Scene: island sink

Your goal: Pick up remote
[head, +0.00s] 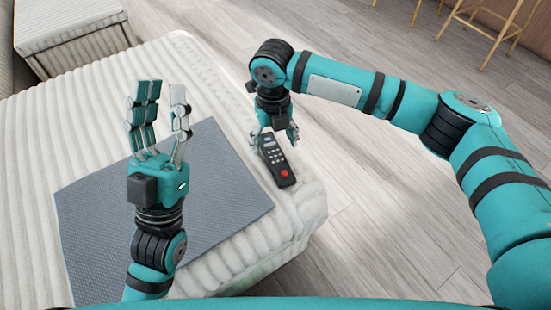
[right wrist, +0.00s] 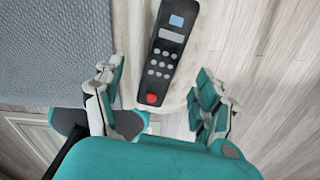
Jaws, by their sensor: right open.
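The remote (head: 276,163) is black with pale buttons and a red button. It lies on the right edge of the white ribbed padded seat (head: 283,225). In the right wrist view the remote (right wrist: 168,52) lies between and ahead of the spread fingers of my right gripper (right wrist: 158,98), its red-button end nearest. In the head view my right gripper (head: 274,130) points down at the remote's far end, open and holding nothing; exact contact cannot be told. My left gripper (head: 163,95) is open and empty, fingers up, over the grey mat, away from the remote.
A grey textured mat (head: 225,185) lies on the seat, left of the remote. The seat's edge drops to a bare wood floor (head: 390,225) on the right. A padded block (head: 70,25) is at the back left; stools (head: 490,25) stand far right.

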